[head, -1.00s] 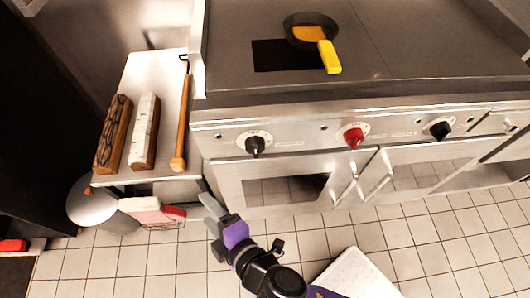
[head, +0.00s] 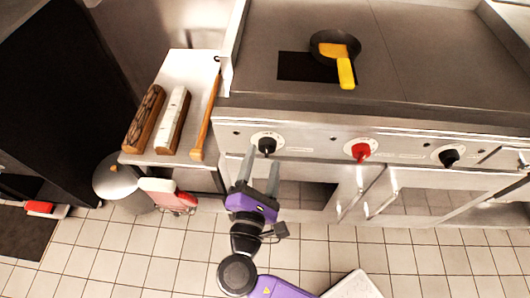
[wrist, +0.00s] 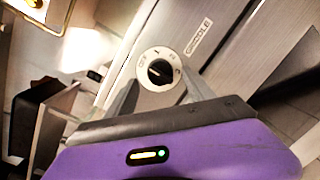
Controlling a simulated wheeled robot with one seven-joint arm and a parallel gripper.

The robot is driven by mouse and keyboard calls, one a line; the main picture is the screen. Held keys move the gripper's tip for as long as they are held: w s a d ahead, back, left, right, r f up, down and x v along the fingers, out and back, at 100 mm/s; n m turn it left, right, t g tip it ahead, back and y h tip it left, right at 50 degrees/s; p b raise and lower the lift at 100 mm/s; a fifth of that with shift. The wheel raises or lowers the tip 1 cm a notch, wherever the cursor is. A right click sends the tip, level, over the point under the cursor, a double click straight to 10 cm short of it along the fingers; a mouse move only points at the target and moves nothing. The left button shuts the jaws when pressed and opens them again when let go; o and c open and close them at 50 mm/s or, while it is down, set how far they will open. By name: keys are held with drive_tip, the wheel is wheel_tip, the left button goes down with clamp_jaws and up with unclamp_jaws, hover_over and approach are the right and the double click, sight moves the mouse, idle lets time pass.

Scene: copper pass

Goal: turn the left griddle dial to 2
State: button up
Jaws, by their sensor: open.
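The left griddle dial (head: 267,145) is a black knob on a round white plate at the left end of the griddle's steel front panel. In the wrist view the dial (wrist: 158,72) sits beside the word GRIDDLE, with OFF and numbers around it. I cannot tell surely which mark its pointer faces. My gripper (head: 262,160) is open and empty, its two grey fingers pointing at the dial from below. In the wrist view the fingers lie to either side of the knob, apart from it as far as I can see.
A red dial (head: 361,150) and another black dial (head: 449,157) sit further right on the panel. A black pan (head: 322,46) with a yellow handle is on the griddle top. Door handles stick out below. A side shelf (head: 190,62) holds two blocks and a wooden-handled tool.

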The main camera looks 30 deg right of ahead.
drive_tip(key=shift+x, duration=1.35)
clamp_jaws()
